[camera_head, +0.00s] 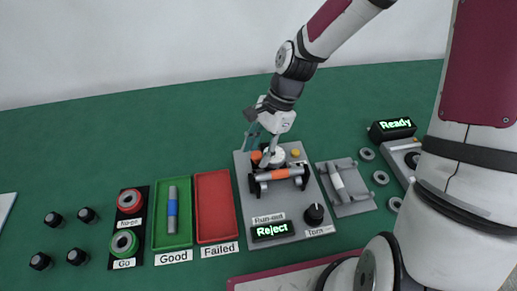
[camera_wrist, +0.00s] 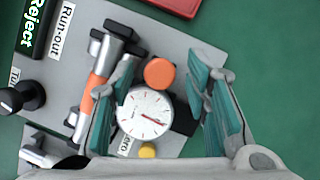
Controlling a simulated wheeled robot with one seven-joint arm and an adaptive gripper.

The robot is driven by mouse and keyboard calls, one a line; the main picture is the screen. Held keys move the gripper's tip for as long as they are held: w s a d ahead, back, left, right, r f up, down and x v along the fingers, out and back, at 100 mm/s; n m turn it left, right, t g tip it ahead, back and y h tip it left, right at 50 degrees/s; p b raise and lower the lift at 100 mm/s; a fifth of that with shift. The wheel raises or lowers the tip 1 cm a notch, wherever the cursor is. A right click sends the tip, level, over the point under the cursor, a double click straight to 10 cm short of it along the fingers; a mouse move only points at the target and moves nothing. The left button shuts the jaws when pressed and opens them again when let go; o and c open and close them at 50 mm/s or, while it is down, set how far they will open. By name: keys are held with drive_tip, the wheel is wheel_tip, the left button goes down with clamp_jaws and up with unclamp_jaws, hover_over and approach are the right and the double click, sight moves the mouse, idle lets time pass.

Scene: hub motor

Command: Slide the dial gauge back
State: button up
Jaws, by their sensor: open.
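The dial gauge (camera_wrist: 144,113) has a round white face with a red needle and sits on the grey run-out plate (camera_wrist: 196,47). In the head view the gauge (camera_head: 276,156) is partly covered by my gripper (camera_head: 257,145). My gripper (camera_wrist: 162,105) is open, its teal fingers pointing down on either side of the gauge. The left finger lies close to the shaft (camera_wrist: 98,84), a grey rod with an orange band, which also shows resting across two dark supports in the head view (camera_head: 278,174). I cannot tell whether the fingers touch the gauge.
An orange button (camera_wrist: 159,73) and a yellow button (camera_wrist: 147,151) flank the gauge. The run-out display (camera_head: 271,231) reads "Reject", beside a black knob (camera_head: 315,213). A green Good tray (camera_head: 158,238) holds a blue-banded shaft; the red Failed tray (camera_head: 215,207) is empty. Another display (camera_head: 393,127) reads "Ready".

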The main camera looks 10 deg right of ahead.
clamp_jaws()
drive_tip(key=shift+w+b, duration=0.3)
drive_tip(key=shift+w, duration=1.45)
unclamp_jaws()
drive_tip(key=shift+w, duration=0.1)
drive_tip(key=shift+d+r, duration=0.1)
drive_tip(key=shift+r, duration=0.05)
